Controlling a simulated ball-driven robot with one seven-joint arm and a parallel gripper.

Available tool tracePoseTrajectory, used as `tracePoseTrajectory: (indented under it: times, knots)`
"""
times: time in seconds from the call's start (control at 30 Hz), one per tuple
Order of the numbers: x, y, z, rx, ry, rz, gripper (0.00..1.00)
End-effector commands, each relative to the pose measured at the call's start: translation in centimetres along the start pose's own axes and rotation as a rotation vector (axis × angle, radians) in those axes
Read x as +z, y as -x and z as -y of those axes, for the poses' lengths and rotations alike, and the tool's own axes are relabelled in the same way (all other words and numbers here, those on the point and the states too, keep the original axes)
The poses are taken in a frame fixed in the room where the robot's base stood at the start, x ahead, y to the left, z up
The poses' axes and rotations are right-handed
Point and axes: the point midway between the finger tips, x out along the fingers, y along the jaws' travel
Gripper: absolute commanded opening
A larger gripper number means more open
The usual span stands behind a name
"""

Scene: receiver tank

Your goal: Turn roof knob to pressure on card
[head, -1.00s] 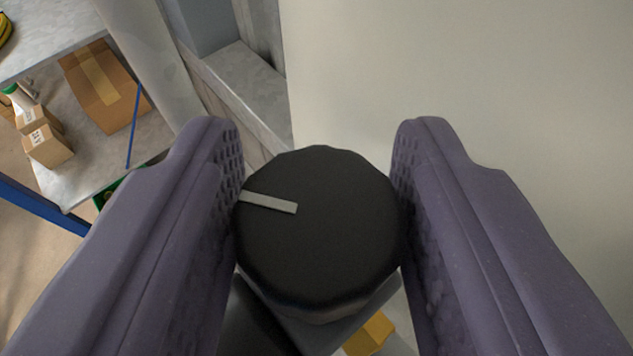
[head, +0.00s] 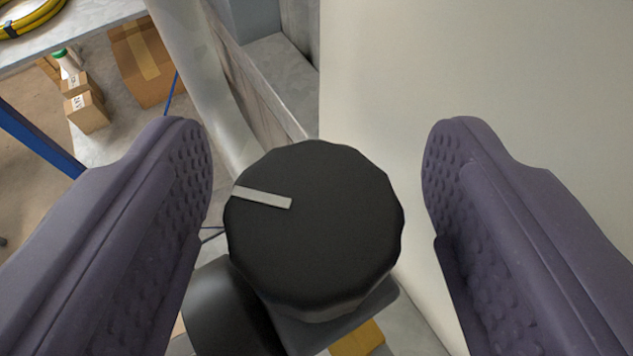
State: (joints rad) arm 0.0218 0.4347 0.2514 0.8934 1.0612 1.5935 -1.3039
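The roof knob (head: 315,240) is a black, ridged round knob with a pale grey pointer line on its top. The line runs from near the middle to the left edge, tilted slightly up to the left. My gripper (head: 316,165) has two purple padded fingers, one on each side of the knob. The fingers are open, with a gap on both sides of the knob. A dark mount shows under the knob. No card and no gauge reading show in this view.
A large pale tank wall (head: 480,70) fills the right. A yellow block (head: 358,340) lies below the knob.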

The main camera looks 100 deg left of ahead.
Motion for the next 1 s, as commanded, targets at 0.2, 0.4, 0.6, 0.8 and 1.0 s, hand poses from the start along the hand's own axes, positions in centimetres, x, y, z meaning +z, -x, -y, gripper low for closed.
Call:
tracePoseTrajectory:
  times: [0.2,0.4,0.6,0.8,1.0]
  knots:
    - [-0.1,0.0,0.0,0.001,0.001,-0.001,0.66]
    - [-1.2,0.5,0.0,0.001,0.003,-0.002,0.66]
    - [-2.9,1.9,1.5,0.005,0.004,0.001,0.66]
    - [-2.4,3.7,6.6,0.006,0.001,0.001,0.66]
    - [-2.3,5.6,11.4,0.006,0.0,0.001,0.66]
